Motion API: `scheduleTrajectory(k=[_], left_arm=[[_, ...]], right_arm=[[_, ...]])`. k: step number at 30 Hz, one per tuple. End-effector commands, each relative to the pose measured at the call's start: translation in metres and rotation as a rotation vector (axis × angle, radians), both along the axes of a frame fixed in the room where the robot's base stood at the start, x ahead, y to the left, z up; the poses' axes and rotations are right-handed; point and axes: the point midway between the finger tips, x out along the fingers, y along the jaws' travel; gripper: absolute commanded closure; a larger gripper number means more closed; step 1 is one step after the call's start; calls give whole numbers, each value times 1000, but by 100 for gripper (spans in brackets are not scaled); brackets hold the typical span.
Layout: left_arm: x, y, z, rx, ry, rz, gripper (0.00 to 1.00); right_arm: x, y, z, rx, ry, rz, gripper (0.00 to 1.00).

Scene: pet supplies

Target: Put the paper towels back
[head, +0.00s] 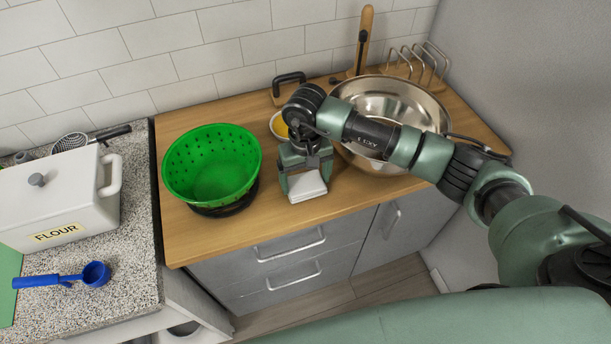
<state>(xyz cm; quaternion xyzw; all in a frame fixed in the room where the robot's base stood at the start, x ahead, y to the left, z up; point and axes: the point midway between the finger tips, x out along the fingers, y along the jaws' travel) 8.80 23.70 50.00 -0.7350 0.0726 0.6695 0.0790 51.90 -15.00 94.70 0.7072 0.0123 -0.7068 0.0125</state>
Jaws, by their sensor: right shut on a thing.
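My right gripper (305,180) reaches in from the right and points down over the wooden counter. It is shut on a small white block-like stack (308,187), which looks like the paper towels. The stack is between the fingers near the counter's front edge. I cannot tell whether it touches the counter. My left gripper is not in view.
A green colander (212,170) stands left of the gripper, a large steel bowl (392,98) behind right. A small bowl (278,124) is partly hidden behind the gripper. A white flour box (60,195) and blue scoop (95,273) are on the speckled counter (125,250).

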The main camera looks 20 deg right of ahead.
Motion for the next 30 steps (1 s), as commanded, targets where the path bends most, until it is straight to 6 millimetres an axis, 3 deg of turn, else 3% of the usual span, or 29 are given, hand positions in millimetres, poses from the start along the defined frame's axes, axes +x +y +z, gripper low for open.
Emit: scheduleTrajectory(k=[8, 9, 10, 20, 21, 30], left_arm=[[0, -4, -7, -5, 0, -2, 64], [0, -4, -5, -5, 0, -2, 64], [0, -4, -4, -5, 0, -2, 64], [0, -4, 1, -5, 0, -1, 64], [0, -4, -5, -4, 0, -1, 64], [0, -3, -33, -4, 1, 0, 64]], right_arm=[[0, 0, -4, 0, 0, 0, 52], [0, 0, -3, 0, 1, 0, 3], [0, 0, -2, 0, 1, 0, 0], [0, 0, 4, 1, 0, 0, 0], [1, 0, 6, 1, -3, 0, 0], [2, 0, 66, 0, -7, 1, 0]])
